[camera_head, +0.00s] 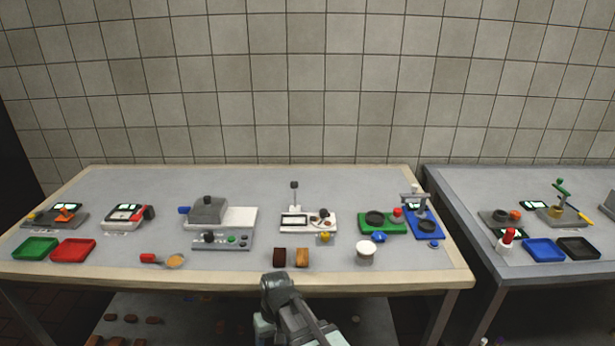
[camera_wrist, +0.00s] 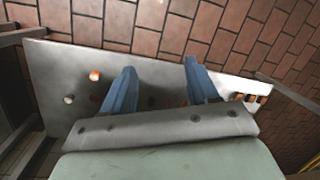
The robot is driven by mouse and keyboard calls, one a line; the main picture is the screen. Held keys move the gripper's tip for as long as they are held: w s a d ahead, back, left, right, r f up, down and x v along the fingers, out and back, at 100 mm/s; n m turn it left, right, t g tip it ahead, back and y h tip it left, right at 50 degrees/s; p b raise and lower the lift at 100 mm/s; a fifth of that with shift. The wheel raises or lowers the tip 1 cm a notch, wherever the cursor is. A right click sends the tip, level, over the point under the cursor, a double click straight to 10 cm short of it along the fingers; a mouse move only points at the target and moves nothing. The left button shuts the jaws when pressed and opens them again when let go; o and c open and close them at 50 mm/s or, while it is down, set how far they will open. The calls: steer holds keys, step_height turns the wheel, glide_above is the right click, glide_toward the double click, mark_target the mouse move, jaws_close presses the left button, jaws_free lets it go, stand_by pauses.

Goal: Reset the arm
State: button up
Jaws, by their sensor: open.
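My gripper (camera_wrist: 160,66) shows in the wrist view with its two blue fingers spread apart and nothing between them. Beyond the fingers is a grey shelf board (camera_wrist: 60,70) with brick-patterned floor past its far edge. In the head view my arm rises at the bottom centre, in front of the table's near edge. The fingertips cannot be made out clearly there.
The table (camera_head: 330,185) carries several devices. A dark brown block (camera_head: 280,257), a light brown block (camera_head: 302,258), a white cup (camera_head: 365,254) and a red-handled scoop (camera_head: 160,260) sit near its front edge. A second table (camera_head: 460,200) stands right. The back strip is clear.

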steer(key=s+d+f+m+g, duration=0.1)
steer(key=s+d+f+m, duration=0.15)
steer(key=d+f, duration=0.7)
steer(key=s+d+f+m+g, duration=0.1)
steer(key=s+d+f, duration=0.7)
steer(key=s, duration=0.4)
steer(key=s+d+f+m+g+h, duration=0.1)
steer(key=s+d+f+g, duration=0.1)
steer(key=s+d+f, duration=0.7)
steer(key=s+f, duration=0.1)
steer(key=s, duration=0.2)
steer(key=shift+d+f+g, duration=0.2)
steer(key=shift+f+g, duration=0.1)
steer(key=shift+f, duration=0.1)
steer(key=shift+m, duration=0.25)
